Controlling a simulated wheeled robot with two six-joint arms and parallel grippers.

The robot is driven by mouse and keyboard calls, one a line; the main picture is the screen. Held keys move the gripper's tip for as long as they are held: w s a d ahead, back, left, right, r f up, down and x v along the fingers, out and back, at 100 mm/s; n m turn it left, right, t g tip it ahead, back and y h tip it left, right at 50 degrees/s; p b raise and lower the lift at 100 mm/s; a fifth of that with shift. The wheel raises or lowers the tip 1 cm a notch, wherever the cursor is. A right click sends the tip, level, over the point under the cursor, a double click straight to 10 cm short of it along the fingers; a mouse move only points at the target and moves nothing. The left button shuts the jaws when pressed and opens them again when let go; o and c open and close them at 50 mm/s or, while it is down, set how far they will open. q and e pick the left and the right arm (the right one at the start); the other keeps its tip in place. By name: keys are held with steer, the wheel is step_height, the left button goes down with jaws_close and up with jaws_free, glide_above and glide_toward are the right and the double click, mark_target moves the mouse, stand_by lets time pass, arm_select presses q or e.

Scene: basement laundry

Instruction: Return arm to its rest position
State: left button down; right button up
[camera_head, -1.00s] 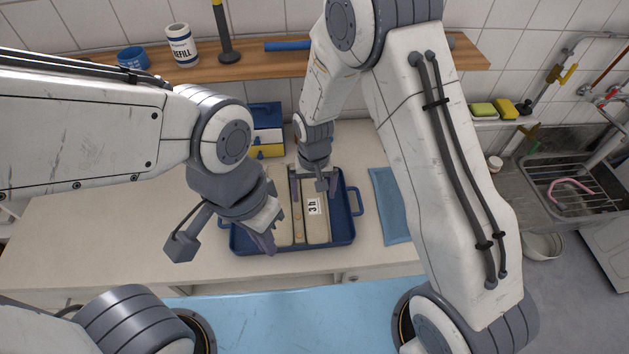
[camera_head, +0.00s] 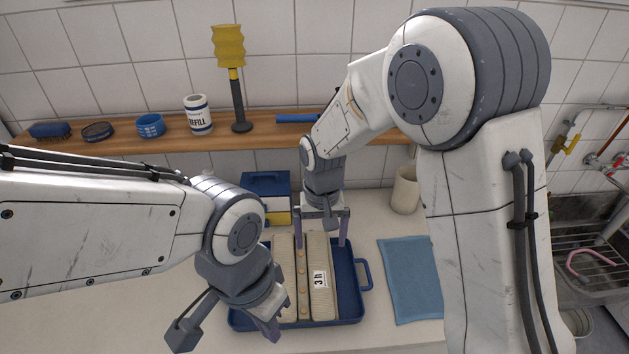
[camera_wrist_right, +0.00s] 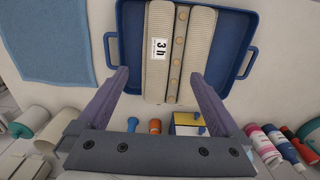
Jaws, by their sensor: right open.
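My right gripper (camera_head: 322,242) is open and empty, above the back part of a blue tray (camera_head: 362,272). In the right wrist view its two purple fingers (camera_wrist_right: 156,85) stand wide apart, with the tray (camera_wrist_right: 132,40) beyond them. A beige padded bundle (camera_head: 320,295) lies in the tray, with a "3h" label and a row of buttons; it also shows in the right wrist view (camera_wrist_right: 156,75). No finger visibly touches it. My left gripper (camera_head: 275,318) hangs over the tray's front left corner. Its fingers overlap, and its opening is hidden.
A wooden shelf (camera_head: 170,137) with a mug, a refill roll and a yellow-headed brush runs along the wall. A blue and yellow box (camera_head: 270,185) stands behind the tray. A blue cloth (camera_head: 410,275) lies to its right, with a beige cup (camera_head: 405,190) behind.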

steer(key=s+r+n+b, duration=0.1)
steer(key=s+n+b, duration=0.2)
steer(key=s, duration=0.8)
steer(key=s+r+n+y+b, duration=0.1)
steer(key=s+n, duration=0.3)
steer(key=s, duration=0.7)
steer(key=shift+s+d+r+b, duration=0.15)
steer(key=shift+s+r+b, duration=0.1)
steer(key=shift+b, duration=0.65)
